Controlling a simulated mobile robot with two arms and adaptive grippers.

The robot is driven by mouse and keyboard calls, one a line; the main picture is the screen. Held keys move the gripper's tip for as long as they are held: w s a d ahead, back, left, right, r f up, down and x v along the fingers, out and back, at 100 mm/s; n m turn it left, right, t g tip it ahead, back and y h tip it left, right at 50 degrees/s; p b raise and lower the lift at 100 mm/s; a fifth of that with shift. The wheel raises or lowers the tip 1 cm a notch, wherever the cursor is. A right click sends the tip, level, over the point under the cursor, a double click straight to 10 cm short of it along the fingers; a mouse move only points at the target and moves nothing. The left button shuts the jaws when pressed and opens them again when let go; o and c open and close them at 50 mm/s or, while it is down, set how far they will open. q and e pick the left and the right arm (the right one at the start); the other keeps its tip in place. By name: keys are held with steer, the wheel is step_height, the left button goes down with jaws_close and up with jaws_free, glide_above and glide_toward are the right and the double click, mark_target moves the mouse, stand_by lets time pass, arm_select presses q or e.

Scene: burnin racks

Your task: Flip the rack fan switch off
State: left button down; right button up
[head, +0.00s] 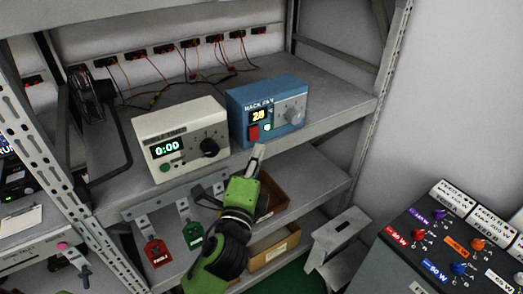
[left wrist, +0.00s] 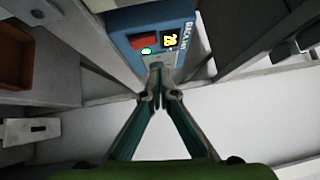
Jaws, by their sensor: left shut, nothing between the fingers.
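The blue RACK FAN box (head: 240,104) stands on the shelf, with a lit display reading about 28, a grey knob (head: 291,112) and a glowing green lamp (head: 267,127). Its red switch (head: 253,132) is at the lower left of the front; I cannot tell its tilt. My left gripper (head: 260,150) is shut and empty, its tips just below and in front of the box. In the left wrist view the closed tips (left wrist: 156,78) are close to the box front, near the lamp; the red switch (left wrist: 143,41) shows uncovered beyond them. I cannot tell whether they touch. My right gripper is not in view.
A cream timer box (head: 182,138) reading 0:00 stands left of the blue box. Red (head: 157,252) and green (head: 193,235) tags hang below the shelf edge. Brown bins (head: 272,195) sit on the lower shelf. A grey step stool (head: 340,235) and a knob panel are at right.

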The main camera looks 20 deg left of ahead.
arm_select(q)
steer(key=s+b, duration=0.1)
steer(key=s, duration=0.5)
steer(key=shift+s+d+r+b, duration=0.25)
steer(key=shift+d+r+b, duration=0.1)
steer(key=shift+d, duration=0.1)
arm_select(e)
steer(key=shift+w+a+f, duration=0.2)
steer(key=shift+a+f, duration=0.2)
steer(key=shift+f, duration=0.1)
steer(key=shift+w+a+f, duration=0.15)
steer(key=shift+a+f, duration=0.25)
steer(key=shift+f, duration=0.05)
